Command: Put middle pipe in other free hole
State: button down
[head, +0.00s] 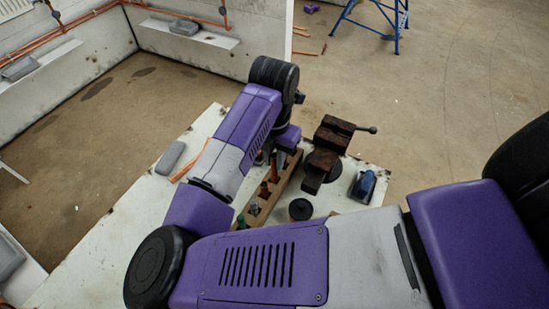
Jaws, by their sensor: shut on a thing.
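A wooden rack (283,187) with a row of holes stands on the white bench, partly hidden behind my arm. An upright copper pipe (274,173) shows at the rack, just below my gripper (268,156). My gripper is over the far part of the rack and is shut on a pipe, seemingly this copper one; the fingertips are mostly hidden by my arm. I cannot tell whether the pipe's lower end is inside a hole. Other small items, one grey (253,208) and one green (241,221), stand in the rack's near end. The free hole is not clearly visible.
A rusty vise (328,150) stands close right of the rack. A black round object (300,209) and a blue tool (364,186) lie nearby. A grey block (170,158) lies left on the white bench (130,215), whose left part is largely clear.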

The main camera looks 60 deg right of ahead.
aim_at(274, 167)
jog(key=shift+f+b, duration=1.15)
jog(key=shift+f, duration=0.15)
jog(key=shift+f+b, duration=0.45)
jog(key=shift+b, duration=0.3)
jog(key=c, duration=1.2)
grip_release()
jog(key=shift+c, duration=0.2)
jog(key=shift+r, duration=0.15)
